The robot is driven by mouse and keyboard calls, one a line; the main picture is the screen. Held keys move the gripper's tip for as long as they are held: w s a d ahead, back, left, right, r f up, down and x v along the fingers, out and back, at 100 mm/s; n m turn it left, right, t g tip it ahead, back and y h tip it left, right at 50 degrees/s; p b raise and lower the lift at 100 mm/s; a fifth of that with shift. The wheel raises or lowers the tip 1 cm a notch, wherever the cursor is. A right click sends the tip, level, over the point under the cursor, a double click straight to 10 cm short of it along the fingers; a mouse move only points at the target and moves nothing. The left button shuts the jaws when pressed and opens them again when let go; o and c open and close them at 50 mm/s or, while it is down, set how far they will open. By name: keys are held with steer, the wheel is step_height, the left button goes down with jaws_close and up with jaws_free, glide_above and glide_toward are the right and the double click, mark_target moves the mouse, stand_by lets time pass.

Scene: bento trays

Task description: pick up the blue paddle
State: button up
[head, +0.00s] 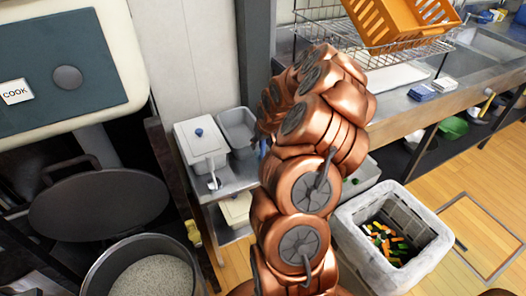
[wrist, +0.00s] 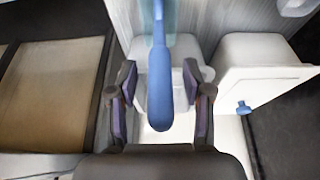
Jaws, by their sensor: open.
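The blue paddle (wrist: 158,75) shows in the wrist view as a long blue bar. It runs from the top edge down to a rounded end between my fingers. My gripper (wrist: 160,98) is open, with one dark finger on each side of the paddle and a visible gap on both sides. I cannot tell how far the paddle lies below the fingertips. In the head view my copper arm hides the gripper, and I cannot make out the paddle clearly.
A white lidded container (head: 198,142) with a blue knob stands left of a grey bin (head: 238,128) on a small metal table. A large white bin (head: 392,232) with colourful pieces stands on the floor to the right. A pot of rice (head: 150,275) is at lower left.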

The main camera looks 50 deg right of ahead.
jaws_close()
stand_by(0.3)
steer(key=shift+r, duration=0.1)
